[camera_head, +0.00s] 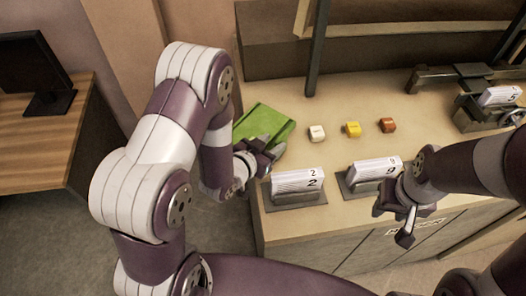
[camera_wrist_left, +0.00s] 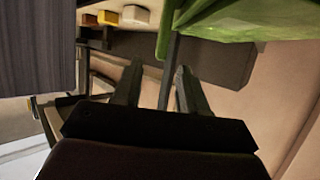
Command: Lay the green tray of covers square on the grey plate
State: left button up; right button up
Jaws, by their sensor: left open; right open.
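The green tray (camera_head: 265,122) lies at the left end of the counter in the head view; its covers cannot be made out. It also shows at the top right of the left wrist view (camera_wrist_left: 245,22). My left gripper (camera_head: 270,148) is open at the tray's near right edge; whether it touches is unclear. In the left wrist view its spread fingers (camera_wrist_left: 157,85) have the tray's edge just beyond them. A dark grey flat area (camera_wrist_left: 228,62) lies below the tray there; I cannot tell if it is the grey plate. My right gripper (camera_head: 405,222) is open and empty at the counter's front edge.
White, yellow and brown blocks (camera_head: 352,129) stand in a row right of the tray. Card stacks marked 2 (camera_head: 298,181) and 9 (camera_head: 373,170) stand on dark bases near the front edge. A dark post (camera_head: 318,50) rises behind. Another stack (camera_head: 500,95) is far right.

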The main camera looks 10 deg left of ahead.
pick_arm(q)
jog(key=s+a+g+y, duration=0.2)
jog(key=a, duration=0.1)
jog(key=s+a+r+n+g+y, duration=0.1)
jog(key=a, duration=0.1)
jog(key=shift+s+a, duration=0.1)
jog(key=shift+s, duration=0.15)
jog(key=s+a+r+n+g+y, duration=0.1)
jog(key=s+r+n+g, duration=0.1)
jog(key=s+g, duration=0.25)
jog(key=s+a+r+n+g+y, duration=0.1)
jog(key=s+a+r+g, duration=0.15)
jog(key=s, duration=0.35)
jog(key=m+t+h+b, duration=0.4)
jog(key=t+h+b, duration=0.1)
jog(key=t+b, duration=0.6)
send_near(285, 135)
jog(key=shift+g, duration=0.4)
jog(key=x, duration=1)
jog(key=shift+w+a+f, duration=0.15)
jog(key=shift+w+a, duration=0.05)
jog(key=shift+w, duration=0.05)
jog(key=shift+w+d+f, duration=0.1)
jog(key=shift+w+f, duration=0.15)
jog(key=shift+w, duration=0.15)
jog(key=shift+s+r, duration=0.1)
grip_shut()
